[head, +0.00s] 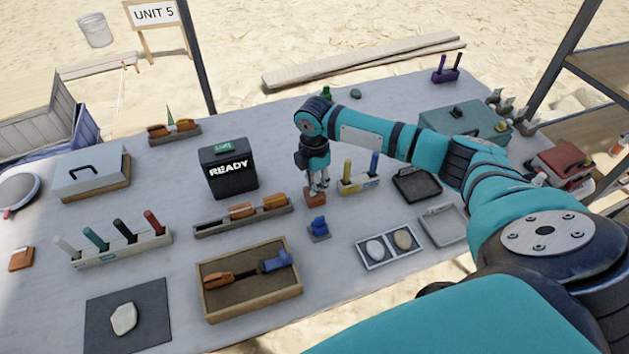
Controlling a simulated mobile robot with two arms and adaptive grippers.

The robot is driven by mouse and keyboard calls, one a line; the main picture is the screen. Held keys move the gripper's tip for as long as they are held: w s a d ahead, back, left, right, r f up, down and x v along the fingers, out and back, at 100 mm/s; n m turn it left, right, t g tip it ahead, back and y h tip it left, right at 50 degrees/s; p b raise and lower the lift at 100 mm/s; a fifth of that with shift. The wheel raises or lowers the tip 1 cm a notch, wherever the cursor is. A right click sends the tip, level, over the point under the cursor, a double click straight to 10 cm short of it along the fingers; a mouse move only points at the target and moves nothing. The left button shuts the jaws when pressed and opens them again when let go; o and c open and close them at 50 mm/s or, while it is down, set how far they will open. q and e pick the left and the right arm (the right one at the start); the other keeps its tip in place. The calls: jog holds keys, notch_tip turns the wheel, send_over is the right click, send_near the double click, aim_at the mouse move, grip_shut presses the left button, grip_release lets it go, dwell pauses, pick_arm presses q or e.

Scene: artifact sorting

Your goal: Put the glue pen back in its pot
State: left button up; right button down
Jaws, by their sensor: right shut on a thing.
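My right gripper (318,190) reaches down at the middle of the table, its fingers closed and pointing down. The glue pen between them is almost wholly hidden by the fingers, so I cannot make out its shape. Right below the fingertips is a small orange-brown block-like pot (316,199) on the table. I cannot tell whether the pen's tip is inside it or just above it. My left gripper is not in view.
A small blue piece (319,226) is in front. A black READY box (229,172) stands left, and a wooden tray (250,308) lies nearer. My right arm spans the right side.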

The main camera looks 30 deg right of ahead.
jog(key=c, duration=1.3)
grip_release()
jog(key=shift+f, duration=0.15)
notch_tip(320, 180, up, 12)
jog(key=shift+r+b, duration=0.2)
jog(key=shift+b, duration=0.2)
jog(key=shift+f, duration=0.1)
